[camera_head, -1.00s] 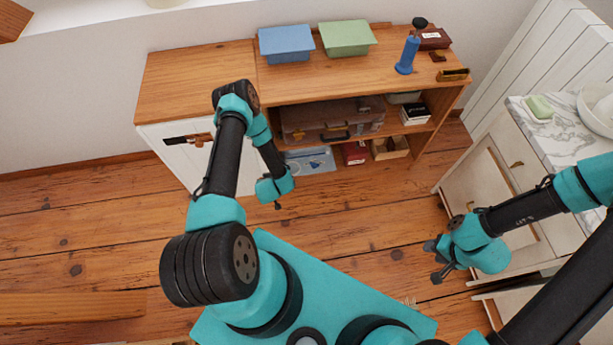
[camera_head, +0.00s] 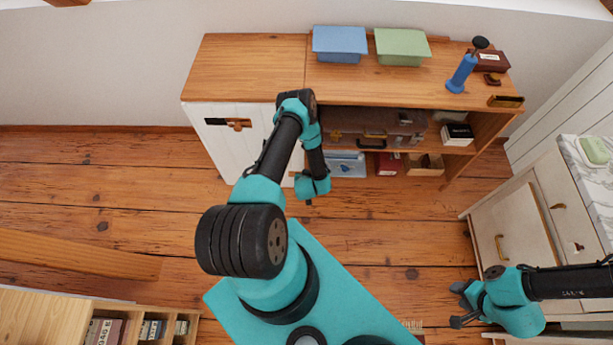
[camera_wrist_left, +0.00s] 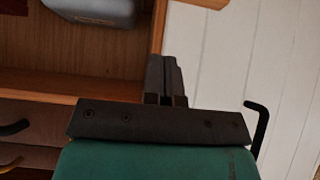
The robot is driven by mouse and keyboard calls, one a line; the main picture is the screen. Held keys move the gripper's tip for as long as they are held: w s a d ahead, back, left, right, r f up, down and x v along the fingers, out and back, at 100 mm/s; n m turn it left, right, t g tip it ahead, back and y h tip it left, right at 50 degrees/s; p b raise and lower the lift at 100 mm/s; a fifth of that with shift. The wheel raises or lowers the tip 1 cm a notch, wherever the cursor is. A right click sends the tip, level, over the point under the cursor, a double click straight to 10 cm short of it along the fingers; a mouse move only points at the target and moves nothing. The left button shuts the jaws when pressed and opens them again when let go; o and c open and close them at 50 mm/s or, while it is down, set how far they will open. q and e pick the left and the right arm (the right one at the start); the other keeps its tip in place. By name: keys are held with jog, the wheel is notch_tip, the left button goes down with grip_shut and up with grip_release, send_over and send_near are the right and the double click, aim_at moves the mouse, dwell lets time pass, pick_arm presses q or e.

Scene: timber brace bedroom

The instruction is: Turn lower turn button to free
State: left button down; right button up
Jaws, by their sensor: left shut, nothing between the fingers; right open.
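A wooden turn button (camera_head: 239,124) sits crosswise beside a dark plate (camera_head: 215,121) near the top of the white cabinet door (camera_head: 235,150). I see no second, lower turn button; my left arm covers the door's right part. My left gripper (camera_head: 308,201) hangs low in front of the cabinet, right of the door in the head view. In the left wrist view its fingers (camera_wrist_left: 165,80) are shut and empty, with white planks (camera_wrist_left: 240,60) on the right. My right gripper (camera_head: 461,304) is open and empty, low at the right, away from the cabinet.
The open shelf holds a brown suitcase (camera_head: 375,126) and small boxes. Blue and green bins (camera_head: 340,44) stand on the cabinet top. A white drawer unit (camera_head: 512,215) stands at the right, near my right arm. Bare floor (camera_head: 110,190) lies at the left.

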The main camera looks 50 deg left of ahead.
pick_arm(q)
jog(key=w+a+f, duration=0.3)
jog(key=f, duration=0.6)
jog(key=shift+w+a, duration=0.15)
jog(key=shift+w, duration=0.1)
